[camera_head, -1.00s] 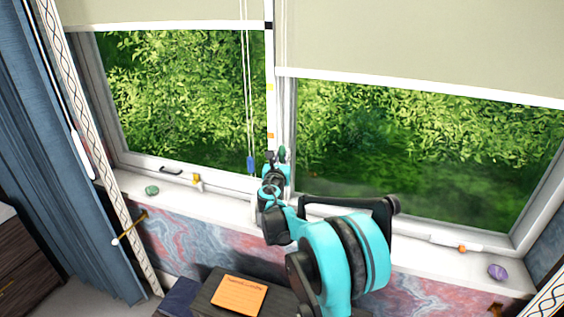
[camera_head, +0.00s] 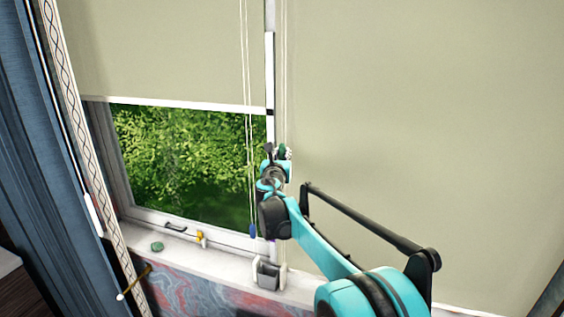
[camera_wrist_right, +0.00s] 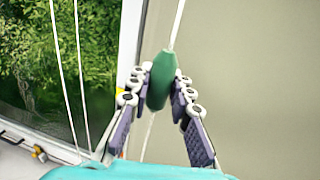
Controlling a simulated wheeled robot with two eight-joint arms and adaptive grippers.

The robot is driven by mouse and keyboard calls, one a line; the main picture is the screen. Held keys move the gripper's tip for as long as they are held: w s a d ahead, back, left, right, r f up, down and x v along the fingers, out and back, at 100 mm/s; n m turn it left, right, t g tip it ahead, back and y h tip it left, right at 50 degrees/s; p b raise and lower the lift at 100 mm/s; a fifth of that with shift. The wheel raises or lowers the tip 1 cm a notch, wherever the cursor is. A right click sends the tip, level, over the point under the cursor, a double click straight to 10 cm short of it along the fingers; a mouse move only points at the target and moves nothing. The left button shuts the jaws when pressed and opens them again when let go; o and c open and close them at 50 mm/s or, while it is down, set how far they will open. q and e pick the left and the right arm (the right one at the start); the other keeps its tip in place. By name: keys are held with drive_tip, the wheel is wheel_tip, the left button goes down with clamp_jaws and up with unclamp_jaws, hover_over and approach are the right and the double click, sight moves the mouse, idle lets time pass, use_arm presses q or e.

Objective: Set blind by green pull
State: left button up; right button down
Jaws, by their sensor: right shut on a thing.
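The green pull (camera_wrist_right: 161,80) hangs on a white cord and sits between the fingers of my right gripper (camera_wrist_right: 158,90) in the right wrist view. The gripper is shut on it. In the head view my right gripper (camera_head: 275,158) is in front of the window's middle post, with a bit of the green pull (camera_head: 282,151) showing. The right blind (camera_head: 410,150) is lowered over nearly all of the right pane. The left blind (camera_head: 170,60) covers roughly the upper half of the left pane. A blue pull (camera_head: 253,230) hangs on the left cords. My left gripper is not in view.
A green stone (camera_head: 157,246) and a yellow-handled latch (camera_head: 201,237) are at the left of the sill. A small grey holder (camera_head: 267,275) is below my right gripper. A blue curtain (camera_head: 40,190) hangs at the far left.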

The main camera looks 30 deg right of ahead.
drive_tip(key=shift+r, duration=0.6)
drive_tip(key=shift+w+d, duration=0.1)
drive_tip(key=c, duration=1.3)
unclamp_jaws()
drive_tip(key=shift+c, duration=0.2)
drive_tip(key=v, duration=1.2)
